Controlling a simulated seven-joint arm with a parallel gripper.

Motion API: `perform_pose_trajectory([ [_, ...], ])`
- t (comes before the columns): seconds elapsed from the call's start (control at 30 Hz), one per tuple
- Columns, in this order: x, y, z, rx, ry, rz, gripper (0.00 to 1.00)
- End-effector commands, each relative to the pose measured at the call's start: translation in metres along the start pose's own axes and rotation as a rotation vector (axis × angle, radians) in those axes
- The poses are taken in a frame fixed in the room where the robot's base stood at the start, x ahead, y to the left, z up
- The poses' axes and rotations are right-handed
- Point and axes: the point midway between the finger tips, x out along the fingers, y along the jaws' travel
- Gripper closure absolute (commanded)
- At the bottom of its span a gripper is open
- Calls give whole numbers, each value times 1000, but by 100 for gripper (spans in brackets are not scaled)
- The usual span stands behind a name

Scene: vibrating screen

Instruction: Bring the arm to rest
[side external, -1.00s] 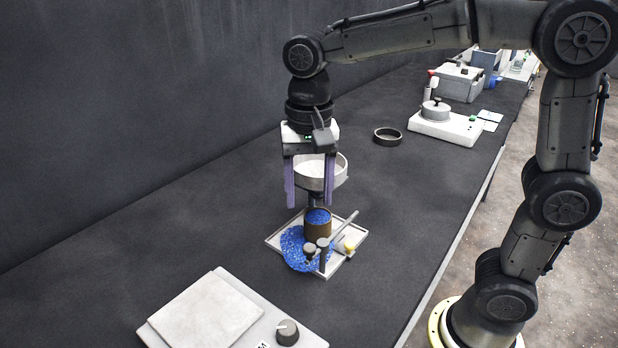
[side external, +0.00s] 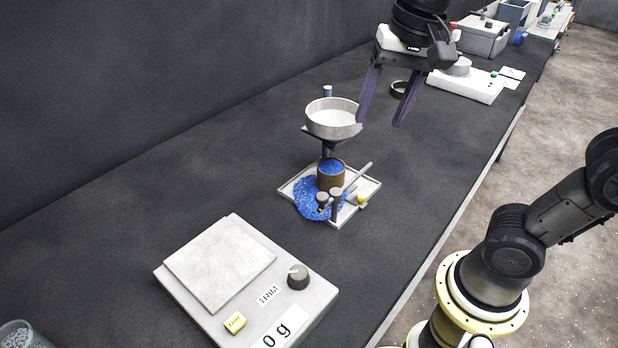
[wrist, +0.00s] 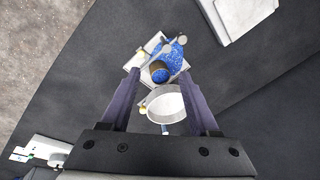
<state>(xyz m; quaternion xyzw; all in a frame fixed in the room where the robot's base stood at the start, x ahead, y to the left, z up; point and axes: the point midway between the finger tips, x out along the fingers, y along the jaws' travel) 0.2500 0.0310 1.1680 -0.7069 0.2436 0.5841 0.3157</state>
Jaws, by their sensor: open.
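My gripper (side external: 381,112) has two dark purple fingers spread apart with nothing between them. It is raised above the bench, up and to the right of a white round pan (side external: 333,120) on a stand. The wrist view also shows the open fingers of my gripper (wrist: 161,98), with the pan (wrist: 166,104) beyond them. Below the pan, a brown cup (side external: 331,176) filled with blue granules stands on a pale tray (side external: 366,186). Blue granules (side external: 310,205) are spread around the cup and past the tray's left edge.
A scale (side external: 220,265) with a knob stands at the front left. The bench is bare right of the tray.

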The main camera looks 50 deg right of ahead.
Motion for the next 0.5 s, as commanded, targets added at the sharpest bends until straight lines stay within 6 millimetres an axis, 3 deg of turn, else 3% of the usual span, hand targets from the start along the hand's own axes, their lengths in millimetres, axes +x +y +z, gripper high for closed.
perform_pose_trajectory([
  [0.03, -1, 20, 7, -38, 31, -30, 38],
  [0.23, 22, 79, 34, -334, 174, -110, 38],
  [0.33, 41, 95, 44, -517, 232, -115, 38],
  [0.5, 59, 98, 47, -743, 265, -99, 38],
])
